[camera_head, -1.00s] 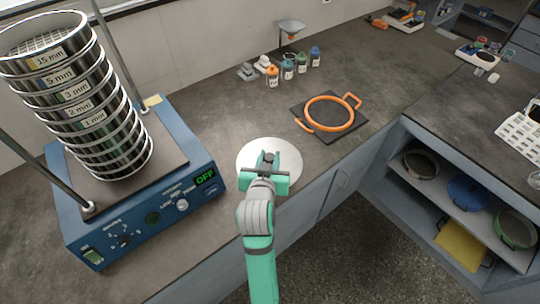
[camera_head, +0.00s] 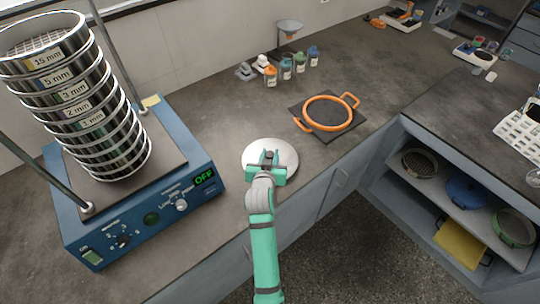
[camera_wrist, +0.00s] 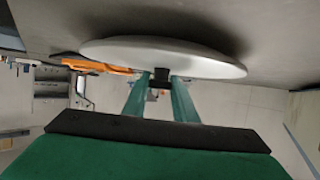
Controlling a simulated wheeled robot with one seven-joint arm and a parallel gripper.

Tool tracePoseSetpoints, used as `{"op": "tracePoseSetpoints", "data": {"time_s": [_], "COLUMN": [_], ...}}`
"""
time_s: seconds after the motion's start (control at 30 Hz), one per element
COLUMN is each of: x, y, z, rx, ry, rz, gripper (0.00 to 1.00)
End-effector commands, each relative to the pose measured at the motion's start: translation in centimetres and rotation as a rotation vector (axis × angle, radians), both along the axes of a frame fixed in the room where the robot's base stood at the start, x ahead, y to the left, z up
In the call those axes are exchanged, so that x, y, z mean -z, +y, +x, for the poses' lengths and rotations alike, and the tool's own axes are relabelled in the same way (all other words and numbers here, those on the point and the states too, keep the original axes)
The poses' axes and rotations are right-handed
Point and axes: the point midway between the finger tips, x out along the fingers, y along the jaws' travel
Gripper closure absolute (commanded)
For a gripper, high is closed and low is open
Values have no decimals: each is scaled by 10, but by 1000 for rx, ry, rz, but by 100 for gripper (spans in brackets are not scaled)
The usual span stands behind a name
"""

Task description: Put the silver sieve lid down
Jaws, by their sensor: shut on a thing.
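The silver sieve lid (camera_head: 285,151) is a pale round disc at the front of the counter, between the blue shaker and the orange ring. My gripper (camera_head: 266,166) is over the lid, shut on its small dark knob. In the wrist view the lid (camera_wrist: 200,58) shows nearly edge-on, with the dark knob between the green fingers (camera_wrist: 160,82). The lid is on or very close to the counter; I cannot tell whether it touches.
The blue shaker (camera_head: 140,215), reading OFF, carries a tall sieve stack (camera_head: 85,110) at left. Small bottles (camera_head: 287,70) stand behind. Bare counter (camera_head: 215,115) lies behind the lid. Shelves are at right.

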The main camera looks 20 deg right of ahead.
Motion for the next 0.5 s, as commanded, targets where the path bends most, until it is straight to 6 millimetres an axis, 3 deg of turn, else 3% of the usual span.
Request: {"op": "tracePoseSetpoints", "data": {"time_s": [0.4, 0.43, 0.5], "x": [5, 5, 5], "y": [0, 0, 0], "z": [0, 0, 0], "rx": [0, 0, 0], "ry": [-2, -2, -2], "rz": [0, 0, 0], "gripper": [100, 68, 56]}}
